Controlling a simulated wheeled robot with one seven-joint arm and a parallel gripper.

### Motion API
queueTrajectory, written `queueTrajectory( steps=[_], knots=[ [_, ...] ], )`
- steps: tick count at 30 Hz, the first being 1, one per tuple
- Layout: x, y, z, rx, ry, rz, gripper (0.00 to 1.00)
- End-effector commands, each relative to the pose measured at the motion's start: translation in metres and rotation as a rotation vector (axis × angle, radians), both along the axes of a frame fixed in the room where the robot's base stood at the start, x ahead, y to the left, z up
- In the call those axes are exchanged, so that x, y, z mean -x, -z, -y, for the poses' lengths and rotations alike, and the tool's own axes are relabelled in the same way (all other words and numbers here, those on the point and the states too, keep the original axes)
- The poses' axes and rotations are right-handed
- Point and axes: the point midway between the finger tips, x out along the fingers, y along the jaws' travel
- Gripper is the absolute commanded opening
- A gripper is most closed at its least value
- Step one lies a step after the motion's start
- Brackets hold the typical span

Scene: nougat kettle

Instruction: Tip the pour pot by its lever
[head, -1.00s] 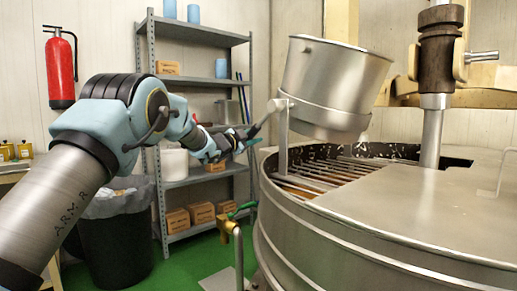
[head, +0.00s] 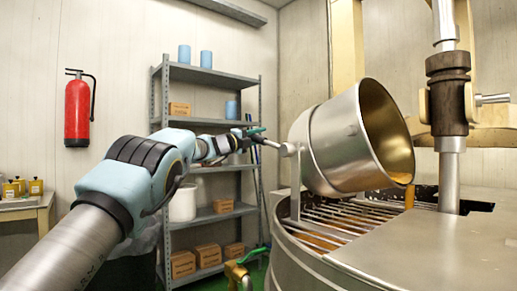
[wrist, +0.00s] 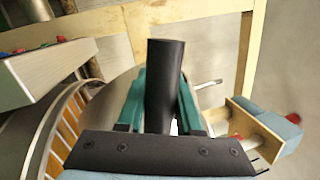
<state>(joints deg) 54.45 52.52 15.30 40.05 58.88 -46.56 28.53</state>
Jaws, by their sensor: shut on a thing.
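The steel pour pot (head: 328,140) hangs over the kettle's grate, tilted strongly to the right, with its mouth facing right and golden contents showing inside. An amber stream (head: 409,192) runs from its lip down toward the grate. The lever reaches left from the pot's pivot, and its dark grip (wrist: 165,85) shows in the wrist view. My gripper (head: 250,134) is at the lever's end, left of the pot. In the wrist view its green fingers are shut on the grip from both sides. Part of the pot shows behind the fingers.
The big steel kettle (head: 375,265) stands below, with a barred grate (head: 325,225) and a flat lid. A vertical mixer shaft (head: 449,170) rises right of the pot. A grey shelf (head: 210,74) stands behind my arm.

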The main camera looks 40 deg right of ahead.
Motion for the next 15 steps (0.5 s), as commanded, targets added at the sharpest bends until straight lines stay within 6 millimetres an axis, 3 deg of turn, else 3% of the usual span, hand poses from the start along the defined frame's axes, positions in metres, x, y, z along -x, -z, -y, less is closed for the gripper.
queueTrajectory(
  steps=[1, 6, 15],
  knots=[
    [0.003, -0.013, -0.001, 0.007, -0.001, 0.049, 0.00],
    [0.014, -0.037, -0.002, 0.016, 0.000, 0.202, 0.00],
    [0.036, -0.065, -0.003, 0.027, 0.001, 0.411, 0.00]
  ],
)
